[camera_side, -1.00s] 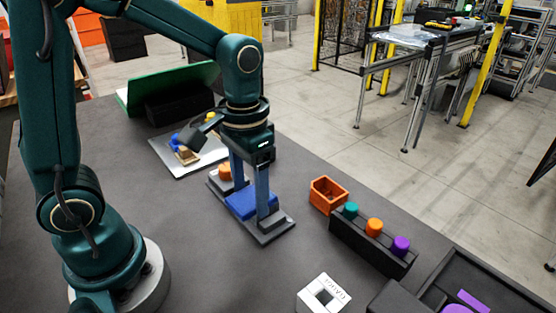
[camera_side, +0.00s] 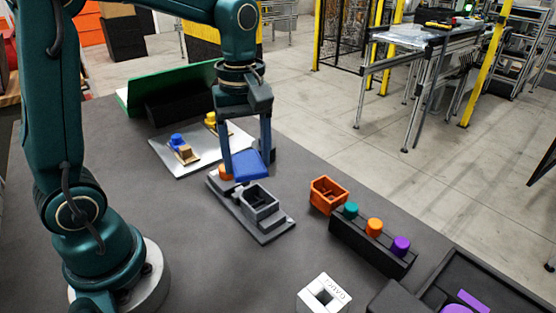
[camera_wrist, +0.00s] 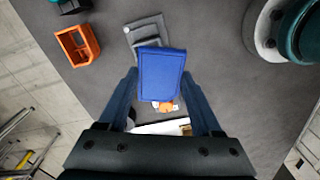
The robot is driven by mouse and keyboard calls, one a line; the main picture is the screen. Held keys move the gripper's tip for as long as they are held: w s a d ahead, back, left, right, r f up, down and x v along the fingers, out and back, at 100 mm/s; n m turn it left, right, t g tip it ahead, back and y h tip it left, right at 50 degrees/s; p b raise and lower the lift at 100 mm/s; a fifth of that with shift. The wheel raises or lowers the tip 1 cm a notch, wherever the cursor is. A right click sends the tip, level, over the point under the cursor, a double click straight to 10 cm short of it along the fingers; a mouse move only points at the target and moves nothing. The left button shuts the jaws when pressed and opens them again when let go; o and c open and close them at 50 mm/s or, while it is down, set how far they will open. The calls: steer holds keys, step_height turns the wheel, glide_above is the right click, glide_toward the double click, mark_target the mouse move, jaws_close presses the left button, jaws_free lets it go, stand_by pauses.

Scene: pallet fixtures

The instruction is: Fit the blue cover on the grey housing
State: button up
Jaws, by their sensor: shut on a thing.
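My gripper (camera_side: 248,160) is shut on the blue cover (camera_side: 252,166) and holds it tilted in the air, above the far part of the pallet. In the wrist view the blue cover (camera_wrist: 161,76) sits between the two fingers of my gripper (camera_wrist: 163,88). The grey housing (camera_side: 259,204) stands on a dark grey pallet (camera_side: 277,230), just nearer the side camera than the cover, with its open top showing. In the wrist view the housing is largely hidden behind the cover. An orange knob (camera_side: 225,173) on the pallet is partly hidden behind a finger.
An orange open box (camera_side: 328,195) stands right of the pallet. A black rack (camera_side: 370,246) holds teal, orange and purple pegs. A white square gauge block (camera_side: 323,295) lies nearer. A light plate (camera_side: 172,158) with blue and yellow parts lies behind. The table left of the pallet is clear.

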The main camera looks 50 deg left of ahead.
mark_target(255, 173)
steer(key=n, duration=0.1)
steer(key=w+n, duration=0.1)
steer(key=n, duration=0.1)
steer(key=shift+a+r, duration=0.15)
steer(key=shift+r, duration=0.05)
steer(key=shift+w+a+n, duration=0.1)
steer(key=shift+w+n, duration=0.35)
steer(key=shift+n, duration=0.15)
steer(key=shift+f, duration=2.8)
steer(key=shift+f, duration=1.4)
steer(key=o, duration=1.4)
steer(key=shift+c, duration=1.1)
